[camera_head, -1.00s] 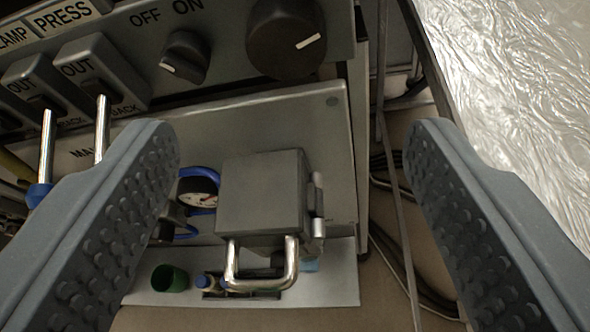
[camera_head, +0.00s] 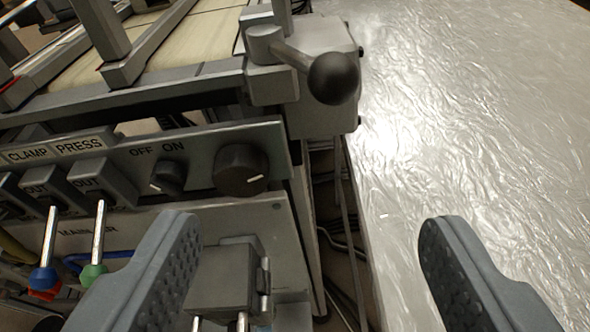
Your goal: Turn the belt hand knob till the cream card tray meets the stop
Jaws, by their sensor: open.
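My gripper (camera_head: 312,230) is open and empty, its two grey ridged fingers wide apart at the bottom of the view. A black ball knob (camera_head: 333,78) on a short metal crank arm sits at the right end of the belt frame, above and ahead of the gripper and apart from it. No label marks it as the belt hand knob. A cream belt surface (camera_head: 135,42) runs between grey rails at the upper left. I cannot make out the cream card tray or the stop.
Below the belt, a grey panel holds a black dial (camera_head: 240,168), an OFF/ON switch (camera_head: 167,177) and levers with blue (camera_head: 42,279) and green (camera_head: 93,275) tips. A grey box (camera_head: 220,280) stands lower. A shiny crinkled sheet (camera_head: 470,120) fills the right.

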